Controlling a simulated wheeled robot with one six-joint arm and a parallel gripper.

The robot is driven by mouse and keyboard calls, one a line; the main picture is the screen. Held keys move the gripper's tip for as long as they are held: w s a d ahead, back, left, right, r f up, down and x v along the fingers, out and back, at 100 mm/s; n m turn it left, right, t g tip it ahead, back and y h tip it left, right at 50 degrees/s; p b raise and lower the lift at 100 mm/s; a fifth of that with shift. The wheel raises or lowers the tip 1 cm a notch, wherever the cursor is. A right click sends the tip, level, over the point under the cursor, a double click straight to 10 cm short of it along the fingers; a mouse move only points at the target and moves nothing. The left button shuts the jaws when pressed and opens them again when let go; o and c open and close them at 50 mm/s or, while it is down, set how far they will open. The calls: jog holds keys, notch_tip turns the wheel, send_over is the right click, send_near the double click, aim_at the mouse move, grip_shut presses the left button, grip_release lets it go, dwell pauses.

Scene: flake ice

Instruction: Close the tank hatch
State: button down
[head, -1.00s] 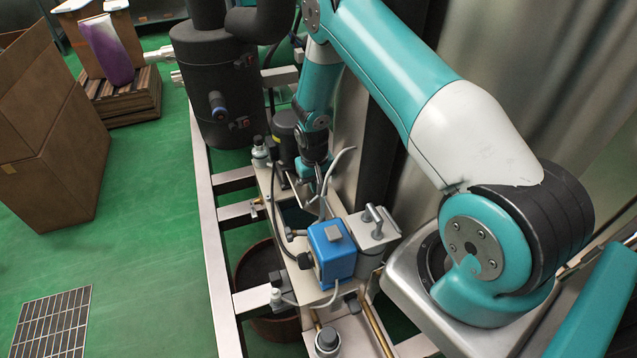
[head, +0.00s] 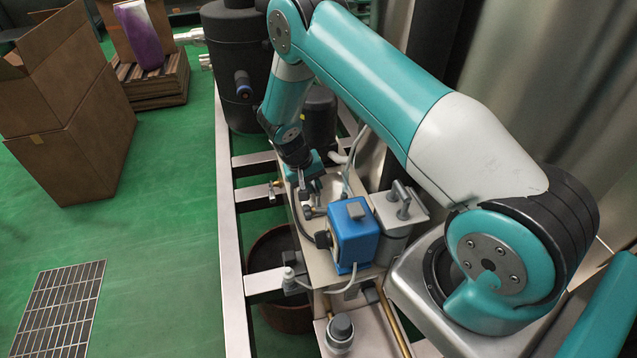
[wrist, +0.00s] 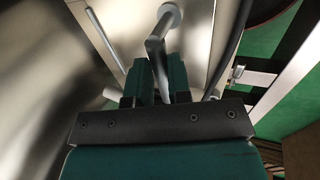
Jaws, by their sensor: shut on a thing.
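My gripper (head: 312,192) is low over the narrow metal tank top (head: 312,268), beyond the blue box. In the wrist view its two dark teal fingers (wrist: 160,72) are shut on a grey bent handle (wrist: 154,44). The handle rises from a round base on a pale metal plate (wrist: 128,18), with one finger on each side. I cannot tell for certain whether this plate is the hatch lid or how far the hatch is open. My wrist hides much of that spot in the head view.
A blue box (head: 354,234) with a cable and a grey canister with a looped handle (head: 400,204) stand close to my gripper. A dark cylindrical tank (head: 238,60) is behind. Pale frame rails (head: 232,270) run along the left. Green floor with cardboard boxes (head: 70,110) lies beyond.

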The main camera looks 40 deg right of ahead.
jog(key=c, duration=1.1)
grip_release()
jog(key=shift+a, duration=0.15)
jog(key=shift+o, duration=0.2)
jog(key=v, duration=1.7)
jog(key=shift+r, duration=0.3)
jog(key=shift+r, duration=0.1)
jog(key=s+a+r+n+t+y+p, duration=0.1)
jog(key=s+a+r+n+y+p, duration=0.2)
jog(key=s+a+r, duration=0.5)
jog(key=s+a+r+n+t+y, duration=0.1)
jog(key=s+a+r+n+y, duration=0.3)
jog(key=s+r, duration=0.7)
jog(key=s+a+r+n+y+p, duration=0.1)
jog(key=s+a+r+n, duration=0.2)
jog(key=s, duration=0.7)
notch_tip(320, 180, up, 2)
jog(key=shift+s+r+n+g, duration=0.1)
jog(key=shift+s+n+g, duration=0.15)
jog(key=shift+n, duration=0.35)
